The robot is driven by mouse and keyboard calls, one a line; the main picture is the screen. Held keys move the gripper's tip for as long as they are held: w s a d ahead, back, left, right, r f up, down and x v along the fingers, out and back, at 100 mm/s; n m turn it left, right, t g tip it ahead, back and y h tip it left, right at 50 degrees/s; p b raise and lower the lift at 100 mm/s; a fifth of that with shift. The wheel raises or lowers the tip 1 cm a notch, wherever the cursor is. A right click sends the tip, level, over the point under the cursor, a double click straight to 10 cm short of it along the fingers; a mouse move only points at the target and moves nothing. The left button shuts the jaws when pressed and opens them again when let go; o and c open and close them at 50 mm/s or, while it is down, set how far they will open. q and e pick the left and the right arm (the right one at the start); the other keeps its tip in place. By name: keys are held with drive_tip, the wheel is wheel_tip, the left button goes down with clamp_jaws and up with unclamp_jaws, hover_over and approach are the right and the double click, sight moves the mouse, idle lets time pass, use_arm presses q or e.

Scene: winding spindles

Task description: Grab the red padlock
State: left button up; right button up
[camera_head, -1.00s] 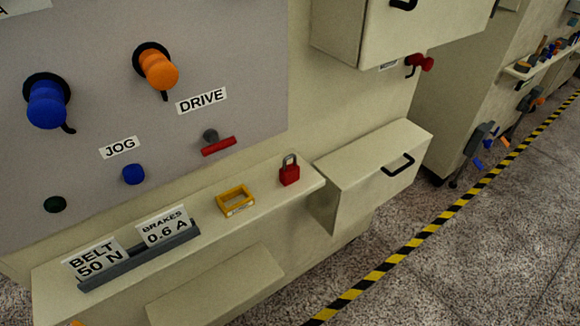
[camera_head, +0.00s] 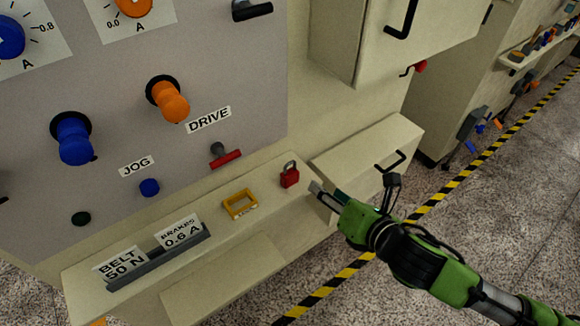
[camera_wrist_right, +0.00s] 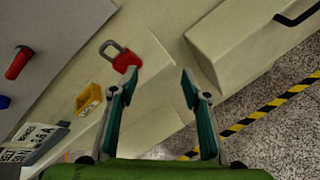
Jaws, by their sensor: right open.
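The red padlock (camera_head: 289,177) stands upright on the cream shelf (camera_head: 262,190) near its right end, its grey shackle on top. My right gripper (camera_head: 318,190) is just right of the padlock in the head view, apart from it. In the right wrist view the padlock (camera_wrist_right: 126,60) lies ahead and left of the open fingers (camera_wrist_right: 158,82), with nothing between them. My left gripper is not in view.
A yellow frame (camera_head: 240,204) sits on the shelf left of the padlock, with a label holder (camera_head: 160,258) further left. A red-handled knob (camera_head: 226,158) projects from the panel above. A drawer (camera_head: 368,155) juts out at the right.

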drive_tip(key=s+a+r+n+y, duration=0.2)
drive_tip(key=s+r+n, duration=0.3)
drive_tip(key=r+n, duration=0.35)
drive_tip(key=n+b, duration=0.1)
drive_tip(key=b, duration=0.1)
approach(291, 168)
drive_tip(key=x, duration=0.4)
drive_tip(key=shift+w+a, duration=0.1)
drive_tip(key=shift+a, duration=0.25)
drive_tip(key=shift+p+x, duration=0.8)
drive_tip(key=shift+x, duration=2.25)
drive_tip(key=shift+d+f, duration=0.2)
drive_tip(key=shift+d, duration=0.05)
drive_tip(key=shift+c, duration=0.4)
drive_tip(key=c, duration=1)
